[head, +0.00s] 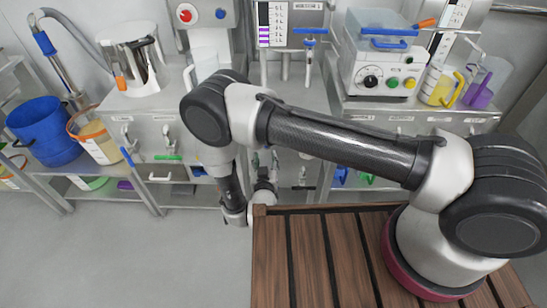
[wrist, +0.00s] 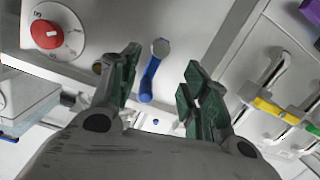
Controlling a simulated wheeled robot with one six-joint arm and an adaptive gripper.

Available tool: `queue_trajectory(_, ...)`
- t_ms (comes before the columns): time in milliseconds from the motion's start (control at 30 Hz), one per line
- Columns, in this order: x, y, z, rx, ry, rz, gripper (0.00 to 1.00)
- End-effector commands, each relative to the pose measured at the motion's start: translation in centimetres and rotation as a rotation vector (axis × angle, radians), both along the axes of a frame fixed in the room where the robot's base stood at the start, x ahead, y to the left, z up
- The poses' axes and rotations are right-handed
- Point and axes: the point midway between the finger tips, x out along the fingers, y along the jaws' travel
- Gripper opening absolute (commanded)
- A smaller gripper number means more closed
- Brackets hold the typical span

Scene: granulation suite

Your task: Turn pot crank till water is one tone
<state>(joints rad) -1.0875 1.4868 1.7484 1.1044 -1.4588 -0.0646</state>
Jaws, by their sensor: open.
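A steel pot (head: 145,70) stands on the left bench in the head view, with a bent metal crank whose orange handle (head: 120,80) hangs at its front left. The water inside cannot be made out. My gripper (wrist: 162,75) is open in the wrist view, with its green-padded fingers apart and nothing held. A blue lever with a round silver end (wrist: 150,78) shows between the fingers, seemingly beyond them. In the head view my arm reaches down in front of the benches, well right of the pot; the fingers are hard to make out there.
A blue bucket (head: 45,132) and an orange-rimmed bucket (head: 98,142) stand left, below the pot. A white machine with a black dial (head: 382,72) and a yellow-handled jug (head: 440,87) stand right. A red dial (wrist: 46,34) shows in the wrist view. Grey floor is clear at lower left.

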Motion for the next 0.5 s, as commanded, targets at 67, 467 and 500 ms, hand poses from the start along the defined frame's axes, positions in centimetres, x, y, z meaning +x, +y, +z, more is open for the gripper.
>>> queue_trajectory(67, 0.1, -0.2, 1.7, -0.005, -0.072, -0.01, 0.46)
queue_trajectory(467, 3.5, -0.4, 3.7, -0.012, -0.156, -0.01, 0.46)
queue_trajectory(500, 4.2, -0.4, 3.7, -0.011, -0.155, -0.01, 0.46)
